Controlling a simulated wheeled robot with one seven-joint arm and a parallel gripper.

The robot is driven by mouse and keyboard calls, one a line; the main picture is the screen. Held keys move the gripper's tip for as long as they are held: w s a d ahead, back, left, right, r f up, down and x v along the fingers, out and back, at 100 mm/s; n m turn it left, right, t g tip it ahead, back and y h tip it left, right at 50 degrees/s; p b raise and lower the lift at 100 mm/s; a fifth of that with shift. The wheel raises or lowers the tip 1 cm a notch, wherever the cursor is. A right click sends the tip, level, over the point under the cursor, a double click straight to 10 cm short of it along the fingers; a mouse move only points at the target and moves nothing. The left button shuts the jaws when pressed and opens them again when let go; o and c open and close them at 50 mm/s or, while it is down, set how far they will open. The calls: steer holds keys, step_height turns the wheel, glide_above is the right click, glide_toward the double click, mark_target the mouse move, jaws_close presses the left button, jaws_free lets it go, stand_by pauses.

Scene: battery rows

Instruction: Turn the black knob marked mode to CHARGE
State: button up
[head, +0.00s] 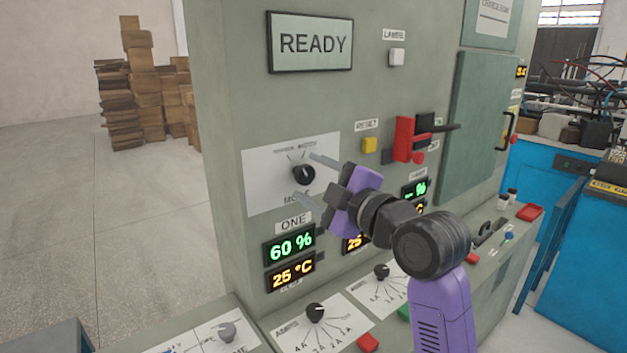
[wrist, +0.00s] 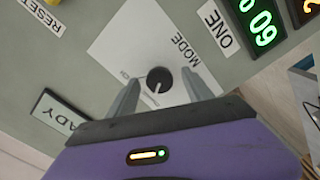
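The black mode knob (head: 304,174) sits on a white plate (head: 262,190) on the grey cabinet front, with MODE printed below it. The position labels around it are too small to read surely. In the wrist view the knob (wrist: 159,80) shows between my fingers, its pale pointer line running toward the lower left of that picture. My gripper (head: 311,178) is open, one finger above and one below the knob in the head view. The fingers (wrist: 160,92) stand apart from the knob on both sides, with no contact visible.
A READY screen (head: 310,43) is above the knob. A yellow reset button (head: 369,145) and a red handle (head: 405,140) are to its right. Green and amber displays (head: 290,245) are below. More black knobs (head: 315,312) sit on the sloping desk. Open floor lies left.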

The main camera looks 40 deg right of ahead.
steer(key=s+b, duration=0.1)
steer(key=s, duration=0.6)
steer(key=shift+s, duration=0.4)
steer(key=shift+r, duration=0.1)
step_height(320, 180, up, 4)
steer(key=d+m+t+h, duration=0.2)
steer(key=m, duration=0.2)
steer(key=s+a+f+m+h, duration=0.1)
steer(key=s+a+f+m, duration=0.45)
steer(key=s+f, duration=0.5)
steer(key=s+a+f+m+h, duration=0.1)
steer(key=s+a+f+m, duration=0.45)
steer(key=f, duration=0.75)
steer(key=s+a+f+n+g+y, duration=0.1)
steer(key=s+a+f+g+y, duration=0.1)
steer(key=s+f, duration=0.3)
steer(key=s+a+f+n+g+y, duration=0.1)
steer(key=s+f, duration=0.4)
steer(key=s, duration=0.8)
steer(key=shift+a+n+g+y, duration=0.4)
steer(key=shift+a+g+y, duration=0.1)
steer(key=shift+a+g, duration=0.6)
